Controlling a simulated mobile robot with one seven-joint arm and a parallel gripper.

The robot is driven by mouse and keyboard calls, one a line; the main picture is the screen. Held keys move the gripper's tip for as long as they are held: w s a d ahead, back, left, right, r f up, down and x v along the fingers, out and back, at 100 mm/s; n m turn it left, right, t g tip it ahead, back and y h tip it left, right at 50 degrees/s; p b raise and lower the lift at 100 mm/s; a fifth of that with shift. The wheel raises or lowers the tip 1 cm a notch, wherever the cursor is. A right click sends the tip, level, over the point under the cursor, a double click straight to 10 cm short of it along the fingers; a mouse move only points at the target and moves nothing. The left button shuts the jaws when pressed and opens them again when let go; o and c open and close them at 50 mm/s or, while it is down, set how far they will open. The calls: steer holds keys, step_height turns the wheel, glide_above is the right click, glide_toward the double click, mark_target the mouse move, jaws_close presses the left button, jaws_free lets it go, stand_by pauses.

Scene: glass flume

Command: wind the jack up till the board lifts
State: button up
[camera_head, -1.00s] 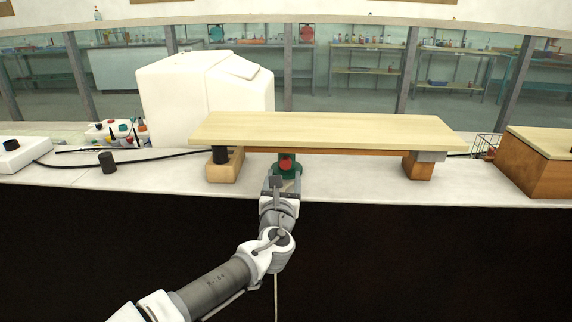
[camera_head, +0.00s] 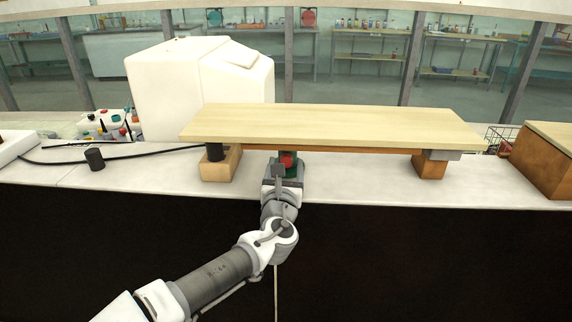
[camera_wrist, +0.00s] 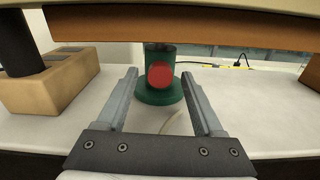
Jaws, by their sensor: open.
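The board (camera_head: 330,125) is a pale wooden plank lying level across supports, with a darker beam (camera_head: 345,150) under it. The jack is a green body with a round red knob (camera_head: 288,160), standing below the board left of its middle. In the wrist view the green jack (camera_wrist: 160,92) and its red knob (camera_wrist: 160,75) are straight ahead, between and beyond the fingertips. My gripper (camera_wrist: 165,72) is open and empty, its fingers on either side of the line to the knob and not touching it. In the head view my gripper (camera_head: 279,172) partly hides the jack.
A wooden block (camera_head: 220,165) with a black post stands under the board's left end, and another block (camera_head: 430,167) under its right end. A white box-shaped case (camera_head: 190,90) stands behind. A black cylinder (camera_head: 95,159) and a cable lie left. The counter front is clear.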

jaws_close()
stand_by(0.4)
steer(key=shift+m, duration=0.4)
steer(key=m+p, duration=0.1)
steer(key=m, duration=0.4)
steer(key=shift+p, duration=0.35)
steer(key=m+p, duration=0.1)
steer(key=m, duration=1.8)
steer(key=shift+m, duration=0.4)
